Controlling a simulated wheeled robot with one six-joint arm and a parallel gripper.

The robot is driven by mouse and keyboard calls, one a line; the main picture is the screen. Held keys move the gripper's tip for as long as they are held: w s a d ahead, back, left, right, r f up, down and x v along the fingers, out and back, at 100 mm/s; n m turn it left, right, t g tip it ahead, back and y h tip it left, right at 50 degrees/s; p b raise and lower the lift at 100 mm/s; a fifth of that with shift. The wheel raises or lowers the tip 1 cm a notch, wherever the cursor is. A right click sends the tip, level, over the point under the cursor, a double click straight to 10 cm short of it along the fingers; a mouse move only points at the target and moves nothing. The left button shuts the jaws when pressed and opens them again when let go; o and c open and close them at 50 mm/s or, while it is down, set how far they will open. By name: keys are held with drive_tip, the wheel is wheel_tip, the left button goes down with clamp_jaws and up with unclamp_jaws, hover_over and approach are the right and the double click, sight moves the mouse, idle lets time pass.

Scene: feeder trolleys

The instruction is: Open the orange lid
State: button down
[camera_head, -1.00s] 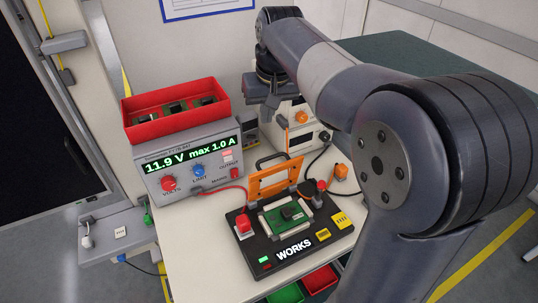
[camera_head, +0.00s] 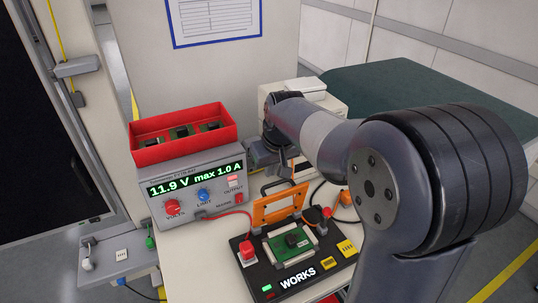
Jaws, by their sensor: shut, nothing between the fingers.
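The orange lid (camera_head: 268,217) is a frame hinged at the back of a black test fixture (camera_head: 262,277) whose front reads "WORKS". The lid stands raised, leaning back, with a dark handle (camera_head: 277,184) along its top edge. A green circuit board (camera_head: 279,248) lies uncovered in the fixture in front of it. My gripper (camera_head: 285,168) is shut and empty, behind and above the raised lid near its handle. My arm hides part of the gripper, and I cannot tell whether the fingers touch the lid.
A power supply (camera_head: 190,181) reading 11.9 V stands left of the fixture, with a red bin (camera_head: 186,148) on top. A red button (camera_head: 247,250) is on the fixture's left. A pale box (camera_head: 325,101) stands behind my arm. A green surface (camera_head: 430,85) lies at the right.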

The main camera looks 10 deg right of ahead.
sight(277, 182)
drive_tip(key=shift+s+d+r, duration=0.1)
drive_tip(key=shift+s+d, duration=0.1)
drive_tip(key=shift+s, duration=0.3)
drive_tip(key=shift+s+d, duration=0.15)
drive_tip(key=shift+s, duration=0.3)
drive_tip(key=shift+s+d+r, duration=0.1)
drive_tip(key=shift+s+d, duration=0.1)
drive_tip(key=shift+s, duration=0.35)
drive_tip(key=shift+s+d, duration=0.15)
drive_tip(key=shift+s, duration=0.4)
drive_tip(key=v, duration=1)
drive_tip(key=shift+r, duration=0.35)
drive_tip(key=shift+f, duration=0.1)
